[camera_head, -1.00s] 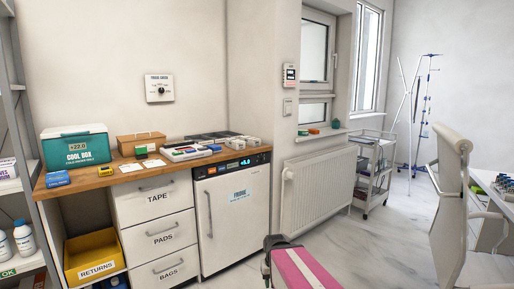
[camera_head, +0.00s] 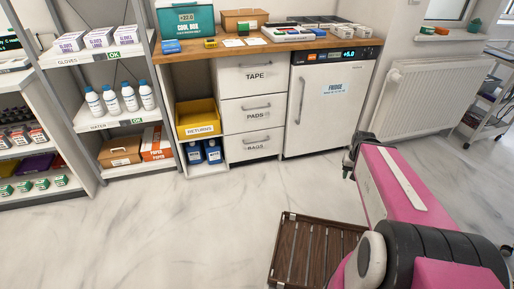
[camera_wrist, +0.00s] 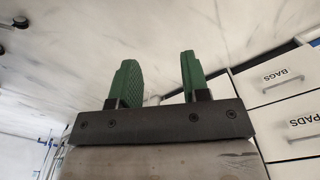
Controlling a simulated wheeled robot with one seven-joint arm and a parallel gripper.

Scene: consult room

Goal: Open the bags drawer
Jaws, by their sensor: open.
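The bags drawer (camera_head: 233,149) is the lowest of three white drawers under the wooden counter in the head view. It is closed, with a grey bar handle (camera_head: 256,140) above its label. The drawer also shows, upside down, at the right of the wrist view (camera_wrist: 262,88). My gripper (camera_wrist: 160,70) has two green fingers, apart and with nothing between them. It stands away from the drawer, which lies to the right in the wrist view.
The pads drawer (camera_head: 234,118) and tape drawer (camera_head: 230,82) above are closed. The fridge (camera_head: 322,118) stands right of them, a yellow returns bin (camera_head: 198,112) left. A brown slatted thing (camera_head: 297,255) lies low in front. The marble floor (camera_head: 190,215) before the drawers is clear.

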